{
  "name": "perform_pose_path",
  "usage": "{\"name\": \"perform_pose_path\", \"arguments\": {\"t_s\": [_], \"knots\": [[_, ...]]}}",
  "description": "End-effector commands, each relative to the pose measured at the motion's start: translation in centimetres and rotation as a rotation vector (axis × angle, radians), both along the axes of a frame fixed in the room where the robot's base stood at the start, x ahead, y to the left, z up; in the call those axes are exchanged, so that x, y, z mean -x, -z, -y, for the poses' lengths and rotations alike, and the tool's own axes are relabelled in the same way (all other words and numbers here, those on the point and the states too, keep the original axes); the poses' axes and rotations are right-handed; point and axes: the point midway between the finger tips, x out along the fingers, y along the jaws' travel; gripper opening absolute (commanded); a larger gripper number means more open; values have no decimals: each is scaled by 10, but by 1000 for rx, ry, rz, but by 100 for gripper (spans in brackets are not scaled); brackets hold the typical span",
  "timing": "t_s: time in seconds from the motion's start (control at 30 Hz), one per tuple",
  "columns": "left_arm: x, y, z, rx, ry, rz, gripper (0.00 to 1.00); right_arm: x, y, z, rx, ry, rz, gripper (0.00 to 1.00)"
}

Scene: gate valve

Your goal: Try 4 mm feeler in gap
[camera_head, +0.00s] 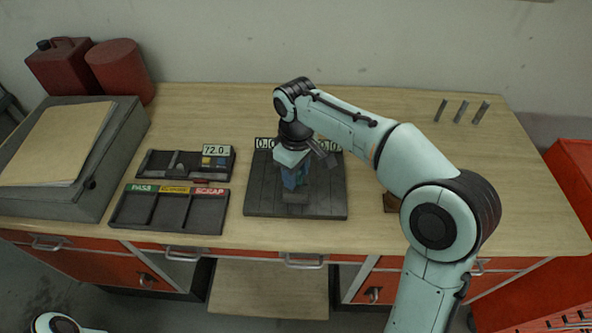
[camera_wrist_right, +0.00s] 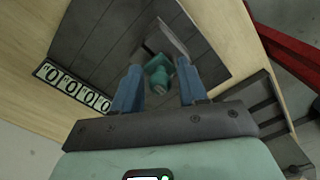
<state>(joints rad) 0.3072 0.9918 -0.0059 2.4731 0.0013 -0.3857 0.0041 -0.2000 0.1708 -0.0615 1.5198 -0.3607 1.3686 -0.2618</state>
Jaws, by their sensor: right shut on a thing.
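My right gripper (camera_head: 294,182) points down over the dark slatted plate (camera_head: 258,205); its blue fingers also show in the wrist view (camera_wrist_right: 160,85). It is shut on a small teal part (camera_wrist_right: 158,72) with a round stub, seen between the fingers. A thin grey flat piece (camera_wrist_right: 172,38) stands beside the teal part; I cannot tell whether they touch. Three grey strips (camera_head: 461,112) of differing width, perhaps the feelers, lie apart at the table's back right. Their sizes are not readable. Any gap is hidden by my gripper. My left gripper is out of view.
A tray (camera_head: 168,228) with PASS, a yellow label and SCRAP is left of the plate. Behind it is a dark gauge holder (camera_head: 160,173) with a 72.0 display. A grey case (camera_head: 120,150) and red cans (camera_head: 120,70) fill the left. Table front centre is clear.

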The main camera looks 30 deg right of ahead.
Motion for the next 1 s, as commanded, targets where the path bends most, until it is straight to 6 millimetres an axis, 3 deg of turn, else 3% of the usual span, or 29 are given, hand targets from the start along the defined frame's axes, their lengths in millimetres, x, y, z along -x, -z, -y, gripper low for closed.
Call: {"name": "perform_pose_path", "arguments": {"t_s": [1.0], "knots": [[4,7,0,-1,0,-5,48,0,13,0,0,0,0,12]]}}
